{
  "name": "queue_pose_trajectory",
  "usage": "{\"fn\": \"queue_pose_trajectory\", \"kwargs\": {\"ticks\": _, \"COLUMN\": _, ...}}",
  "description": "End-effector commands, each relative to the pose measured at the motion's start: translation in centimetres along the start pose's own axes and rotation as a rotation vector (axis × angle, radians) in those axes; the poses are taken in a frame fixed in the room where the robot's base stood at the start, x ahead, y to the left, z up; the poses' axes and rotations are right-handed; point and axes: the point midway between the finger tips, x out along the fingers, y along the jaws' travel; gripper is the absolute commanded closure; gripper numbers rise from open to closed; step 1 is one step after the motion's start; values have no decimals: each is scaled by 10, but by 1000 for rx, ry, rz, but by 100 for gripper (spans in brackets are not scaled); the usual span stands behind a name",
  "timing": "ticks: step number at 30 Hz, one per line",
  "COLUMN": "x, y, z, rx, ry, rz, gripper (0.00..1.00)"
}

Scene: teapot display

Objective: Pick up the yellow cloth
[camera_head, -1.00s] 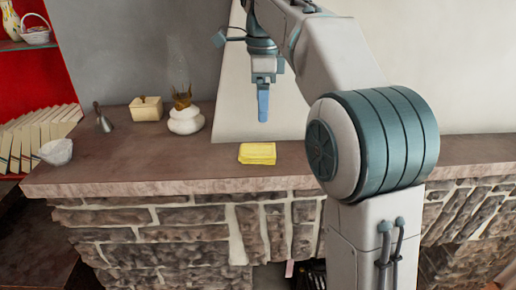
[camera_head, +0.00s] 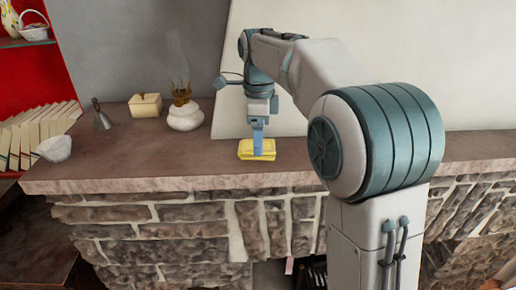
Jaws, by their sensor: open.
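The yellow cloth (camera_head: 245,151) lies folded on the stone mantel shelf (camera_head: 150,170), near its front edge. My gripper (camera_head: 258,150) points straight down at the cloth, with its blue fingers in front of the cloth's middle and right part. The fingers are seen edge-on, one hiding the other. The gripper is open. The fingertips reach the level of the cloth in the picture; whether they touch it cannot be told. The cloth still rests on the shelf.
Left of the cloth stand a white pot (camera_head: 185,118) with a brown top, a cream box (camera_head: 146,105), a grey bell (camera_head: 102,118) and a white bowl (camera_head: 55,148). Books (camera_head: 35,130) stand further left. The shelf between the pot and the cloth is clear.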

Motion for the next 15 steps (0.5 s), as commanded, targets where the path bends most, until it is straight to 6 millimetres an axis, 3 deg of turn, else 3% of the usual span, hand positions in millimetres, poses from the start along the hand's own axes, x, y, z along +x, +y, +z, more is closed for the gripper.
{"fn": "queue_pose_trajectory", "kwargs": {"ticks": 6, "x": 25, "y": 0, "z": 0, "rx": 0, "ry": 0, "rz": 1, "gripper": 18}}
{"fn": "queue_pose_trajectory", "kwargs": {"ticks": 13, "x": 27, "y": -1, "z": 0, "rx": -1, "ry": 0, "rz": 0, "gripper": 18}}
{"fn": "queue_pose_trajectory", "kwargs": {"ticks": 14, "x": 27, "y": -1, "z": 0, "rx": -1, "ry": 0, "rz": 0, "gripper": 21}}
{"fn": "queue_pose_trajectory", "kwargs": {"ticks": 15, "x": 27, "y": -1, "z": 0, "rx": -1, "ry": 0, "rz": 0, "gripper": 32}}
